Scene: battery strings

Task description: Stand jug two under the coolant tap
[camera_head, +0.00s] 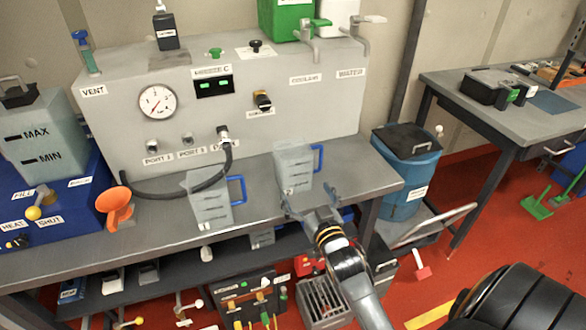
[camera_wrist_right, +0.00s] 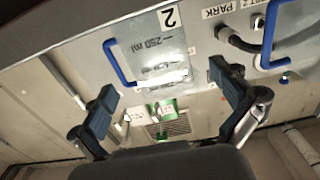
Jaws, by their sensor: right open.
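Jug two (camera_head: 294,168), a translucent grey jug with a blue handle on its right, stands upright on the grey bench, in front of the panel. In the right wrist view its front (camera_wrist_right: 155,45) shows a "2" label and a 250 ml mark. The coolant tap (camera_head: 308,44) hangs at the panel's top edge under a green container, above and slightly right of the jug; I cannot tell whether they line up in depth. My right gripper (camera_head: 308,200) is open and empty at the bench's front edge, just in front of jug two. It also shows in the wrist view (camera_wrist_right: 163,82). My left gripper is not in view.
A second blue-handled jug (camera_head: 209,202) stands to the left, with a black hose (camera_head: 180,193) beside it. The water tap (camera_head: 357,24) is right of the coolant tap. The bench right of jug two (camera_head: 360,178) is clear.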

